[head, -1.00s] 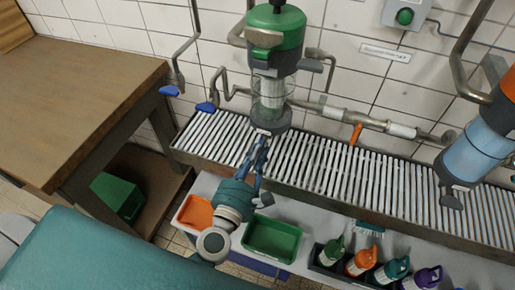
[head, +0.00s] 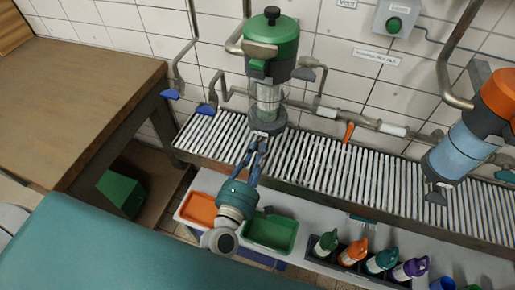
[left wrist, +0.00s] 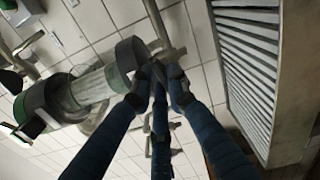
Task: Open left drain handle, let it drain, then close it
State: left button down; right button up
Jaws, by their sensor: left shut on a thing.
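A filter vessel with a green top (head: 270,45) and a clear lower bowl (head: 268,98) hangs over the slatted grate. The drain handle is at its dark bottom end (head: 268,122), mostly hidden by my fingers. My left gripper (head: 259,146) reaches up to that bottom end and is shut on the drain handle. In the left wrist view, the vessel (left wrist: 85,92) lies sideways, and my blue fingers (left wrist: 158,82) close together at its dark bottom rim. No flowing liquid can be made out. My right gripper is not in view.
The slatted grate (head: 340,165) runs below the vessel. A second vessel with an orange top and blue bowl (head: 458,150) hangs at the right. Below stand an orange tray (head: 200,208), a green tray (head: 270,232) and several bottles (head: 353,252). A wooden table (head: 80,90) stands at the left.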

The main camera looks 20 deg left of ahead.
pick_arm(q)
jog(key=shift+r+m+p, duration=0.1)
jog(key=shift+m+p, duration=0.3)
jog(key=shift+m, duration=0.5)
jog(key=c, duration=1.7)
grip_release()
jog(key=shift+w, duration=0.1)
jog(key=s, duration=1.2)
jog(key=shift+a, duration=0.2)
